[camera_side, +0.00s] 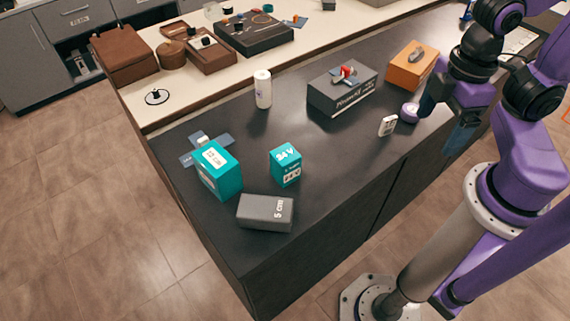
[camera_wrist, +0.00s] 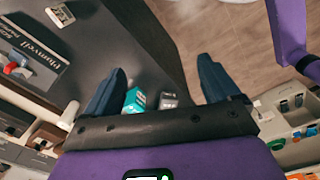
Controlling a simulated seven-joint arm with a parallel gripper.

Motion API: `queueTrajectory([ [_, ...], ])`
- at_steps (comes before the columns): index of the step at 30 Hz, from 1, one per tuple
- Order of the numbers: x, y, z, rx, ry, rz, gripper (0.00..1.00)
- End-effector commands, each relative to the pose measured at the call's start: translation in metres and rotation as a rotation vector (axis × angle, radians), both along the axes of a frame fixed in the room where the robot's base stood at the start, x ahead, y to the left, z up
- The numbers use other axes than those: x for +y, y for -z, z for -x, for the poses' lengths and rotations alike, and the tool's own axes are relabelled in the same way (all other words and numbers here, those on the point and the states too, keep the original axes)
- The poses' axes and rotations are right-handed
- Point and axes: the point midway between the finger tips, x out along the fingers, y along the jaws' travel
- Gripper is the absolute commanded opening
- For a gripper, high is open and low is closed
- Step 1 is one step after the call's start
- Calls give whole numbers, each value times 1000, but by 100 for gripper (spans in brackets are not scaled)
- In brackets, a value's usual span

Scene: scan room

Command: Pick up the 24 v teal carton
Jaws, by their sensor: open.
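The 24 V teal carton (camera_side: 285,166) stands upright on the dark counter in the side view, between a larger teal carton (camera_side: 217,170) and a grey 5 cm block (camera_side: 265,212). In the wrist view a teal carton (camera_wrist: 134,100) shows partly beside my left finger, with a grey block (camera_wrist: 168,100) next to it; I cannot tell for sure which teal carton this is. My gripper (camera_side: 462,125) is at the right of the counter, well away from the cartons. Its two fingers are spread and empty in the wrist view (camera_wrist: 162,90).
On the dark counter (camera_side: 240,128) are a white can (camera_side: 263,89), a large grey box (camera_side: 342,88) with a red item on top, an orange box (camera_side: 410,66), a small white box (camera_side: 388,125) and a lilac round thing (camera_side: 409,112). The counter's middle is clear.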

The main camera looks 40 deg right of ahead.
Motion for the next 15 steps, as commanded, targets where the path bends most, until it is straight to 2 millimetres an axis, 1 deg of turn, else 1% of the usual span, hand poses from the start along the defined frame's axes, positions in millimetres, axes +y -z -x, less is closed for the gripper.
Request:
queueTrajectory([
  [5, 0, 2, -1, -2, -13, 19, 89],
  [8, -1, 12, -7, -14, -70, 92, 89],
  [11, -1, 27, -18, -44, -180, 224, 89],
  [15, 3, 47, -40, -118, -389, 447, 89],
])
